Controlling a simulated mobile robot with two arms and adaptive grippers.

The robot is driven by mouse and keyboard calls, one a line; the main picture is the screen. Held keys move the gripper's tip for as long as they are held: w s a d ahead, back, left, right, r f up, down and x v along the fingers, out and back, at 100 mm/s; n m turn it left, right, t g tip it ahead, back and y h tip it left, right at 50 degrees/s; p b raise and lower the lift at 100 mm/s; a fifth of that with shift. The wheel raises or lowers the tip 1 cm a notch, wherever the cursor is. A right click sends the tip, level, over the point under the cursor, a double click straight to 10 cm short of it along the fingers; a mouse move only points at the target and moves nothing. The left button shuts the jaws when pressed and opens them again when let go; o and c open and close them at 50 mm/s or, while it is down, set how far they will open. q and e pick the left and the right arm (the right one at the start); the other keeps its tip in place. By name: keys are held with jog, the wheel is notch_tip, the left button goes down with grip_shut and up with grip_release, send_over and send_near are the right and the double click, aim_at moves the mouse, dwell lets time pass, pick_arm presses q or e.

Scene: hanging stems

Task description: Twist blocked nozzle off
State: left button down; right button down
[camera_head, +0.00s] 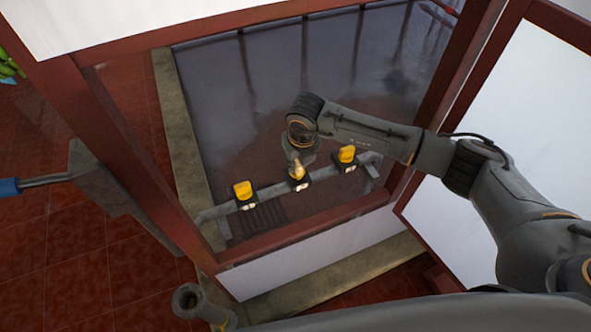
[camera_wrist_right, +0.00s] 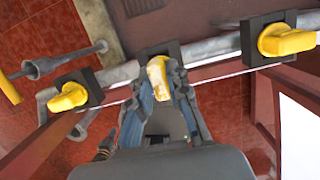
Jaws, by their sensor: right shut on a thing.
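My right gripper (camera_head: 298,166) reaches inside the red-framed enclosure from the right. It is shut on the middle yellow nozzle (camera_head: 297,173), on a grey pipe (camera_head: 270,191). In the right wrist view, the fingers (camera_wrist_right: 162,80) stand on both sides of this yellow nozzle (camera_wrist_right: 157,76), in front of its black block (camera_wrist_right: 161,50). The fingers partly hide it. Two like yellow nozzles flank it on the pipe, one on the left (camera_head: 243,190) and one on the right (camera_head: 347,154). I cannot see which is blocked. My left gripper is not in view.
Red posts (camera_head: 130,160) and a low red rail (camera_head: 300,230) frame the opening. A white door panel (camera_head: 470,175) stands open at the right, close to my right arm. A blue-handled tool (camera_head: 35,182) shows at the left. A grey flanged piece (camera_head: 195,303) lies in front.

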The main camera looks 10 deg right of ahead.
jog(key=shift+r+p, duration=0.85)
jog(key=shift+r, duration=0.7)
jog(key=shift+r, duration=0.1)
jog(key=shift+r+p, duration=1.45)
jog(key=shift+r, duration=1)
